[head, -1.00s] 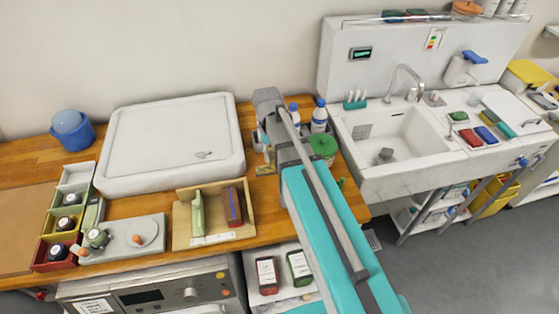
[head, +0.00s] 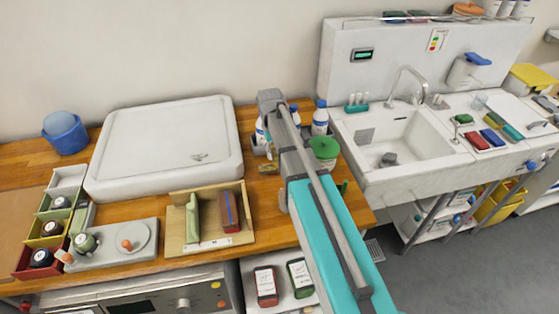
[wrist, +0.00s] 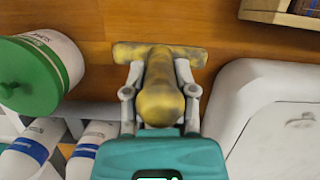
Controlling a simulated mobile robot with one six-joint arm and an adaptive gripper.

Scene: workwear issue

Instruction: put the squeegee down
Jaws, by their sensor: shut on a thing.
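The squeegee (wrist: 158,85) is a mottled yellow-brown T shape in the wrist view. Its thick handle points toward my wrist and its cross bar lies farther off, over the wooden counter. My gripper (wrist: 160,72) is shut on the handle, with one finger on each side. In the head view a small yellowish part of the squeegee (head: 268,168) shows beside my arm, low over the counter (head: 150,209). My gripper is hidden there behind the arm. I cannot tell whether the bar touches the wood.
A green-lidded tub (wrist: 35,70) and white bottles stand left of the gripper in the wrist view. A large white case (wrist: 275,115) lies to the right. A wooden holder (head: 180,228) stands nearer the counter's front. Bare wood surrounds the bar. A sink (head: 400,140) is at right.

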